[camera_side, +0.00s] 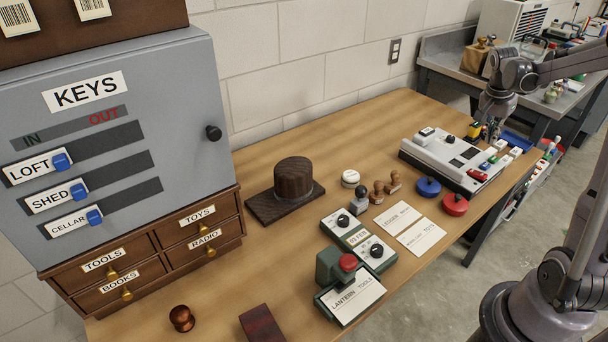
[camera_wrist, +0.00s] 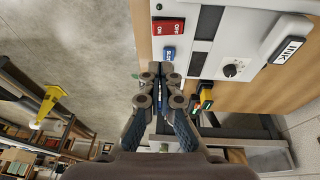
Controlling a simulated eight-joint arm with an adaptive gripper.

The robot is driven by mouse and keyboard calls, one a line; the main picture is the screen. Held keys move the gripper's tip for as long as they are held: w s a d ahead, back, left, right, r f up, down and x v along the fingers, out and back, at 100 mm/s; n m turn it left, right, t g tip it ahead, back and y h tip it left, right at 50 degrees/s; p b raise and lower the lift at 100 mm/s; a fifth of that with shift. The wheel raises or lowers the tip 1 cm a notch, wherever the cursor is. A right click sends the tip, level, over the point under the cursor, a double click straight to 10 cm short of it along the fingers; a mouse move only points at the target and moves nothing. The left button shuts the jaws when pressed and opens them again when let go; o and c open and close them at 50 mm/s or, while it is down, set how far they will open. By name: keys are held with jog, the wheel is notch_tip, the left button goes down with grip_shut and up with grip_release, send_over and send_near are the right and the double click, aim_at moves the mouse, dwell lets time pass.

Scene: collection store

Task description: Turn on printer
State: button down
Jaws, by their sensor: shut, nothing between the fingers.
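The printer is most likely the white machine (camera_side: 436,150) at the right part of the wooden table. It has a red rocker switch marked ON and OFF (camera_wrist: 168,27), also visible at its front edge in the side view (camera_side: 477,175). I cannot tell which way the rocker is set. A blue button (camera_wrist: 168,54) lies beside the rocker, with a black knob (camera_wrist: 232,68) and an INK block (camera_wrist: 290,40) further right. My gripper (camera_wrist: 160,69) is shut and empty, its tips appearing just below the blue button in the wrist view. In the side view it is over the machine's far right end (camera_side: 489,131).
A blue disc (camera_side: 428,187) and a red disc (camera_side: 455,204) lie in front of the machine. Stamps (camera_side: 377,192) and cards (camera_side: 421,235) lie to its left. A yellow-black item (camera_wrist: 206,97) is close to my fingers. A grey key cabinet (camera_side: 190,90) stands far left.

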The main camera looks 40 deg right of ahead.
send_near(483, 175)
jog(key=x, duration=0.5)
jog(key=shift+w+d, duration=0.15)
jog(key=shift+d, duration=0.3)
jog(key=shift+f, duration=0.75)
jog(key=shift+s+f+t, duration=0.45)
jog(key=shift+s+t, duration=0.05)
jog(key=shift+t, duration=0.1)
jog(key=shift+w, duration=0.2)
jog(key=shift+w+r, duration=0.25)
jog(key=shift+w, duration=0.4)
jog(key=shift+r, duration=0.15)
jog(key=s+a+r, duration=0.1)
jog(key=s+r, duration=0.1)
jog(key=r, duration=0.4)
jog(key=s+a+r, duration=0.1)
jog(key=a+r, duration=0.1)
jog(key=r, duration=0.4)
jog(key=shift+s+r, duration=0.4)
